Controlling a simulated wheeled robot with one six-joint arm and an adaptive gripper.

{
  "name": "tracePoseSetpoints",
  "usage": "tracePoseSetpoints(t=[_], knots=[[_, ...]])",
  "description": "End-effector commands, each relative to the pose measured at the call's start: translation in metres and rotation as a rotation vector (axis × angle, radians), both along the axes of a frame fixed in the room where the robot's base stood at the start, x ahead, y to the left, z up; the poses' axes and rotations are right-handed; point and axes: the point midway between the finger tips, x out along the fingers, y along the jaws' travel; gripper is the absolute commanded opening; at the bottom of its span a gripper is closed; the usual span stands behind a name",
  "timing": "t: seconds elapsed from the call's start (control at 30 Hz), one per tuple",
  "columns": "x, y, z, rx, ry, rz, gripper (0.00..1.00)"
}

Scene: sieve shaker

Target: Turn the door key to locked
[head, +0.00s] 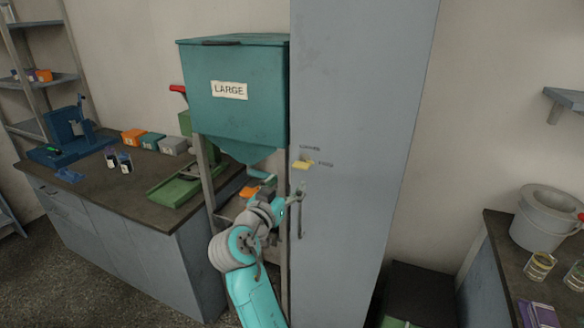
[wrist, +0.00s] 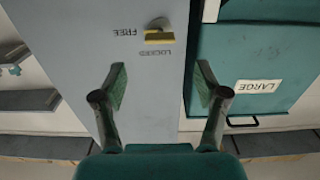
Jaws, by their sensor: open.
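The door key (head: 303,164) is a yellow bar on the face of a tall grey cabinet door (head: 350,90). It lies level, in line with the FREE label (head: 326,164) on its right; the LOCKED label (head: 310,149) is above it. The wrist view, turned over, shows the key (wrist: 158,37) with FREE to its left and LOCKED below it. My gripper (wrist: 162,80) is open and empty, its fingers apart on either side of the key's line. The key is ahead of the fingertips, untouched. In the head view my gripper (head: 288,192) is just below the key.
A teal hopper (head: 235,105) marked LARGE stands on a frame left of the cabinet. A vertical handle (head: 300,218) is below the key, close to my gripper. A bench (head: 120,185) with boxes is at left; a counter with a bucket (head: 545,215) is at right.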

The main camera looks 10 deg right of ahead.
Motion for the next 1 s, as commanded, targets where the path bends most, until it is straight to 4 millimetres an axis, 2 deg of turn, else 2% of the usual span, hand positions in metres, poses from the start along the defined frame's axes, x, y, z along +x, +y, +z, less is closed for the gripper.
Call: tracePoseSetpoints(t=[0.17,0.6,0.8,1.0], knots=[[0.014,-0.011,0.001,-0.001,-0.001,-0.002,0.73],[0.073,-0.053,0.000,-0.001,0.001,-0.001,0.73],[0.084,-0.061,0.000,0.000,0.000,0.000,0.73],[0.086,-0.063,0.000,-0.001,-0.001,0.001,0.73]])
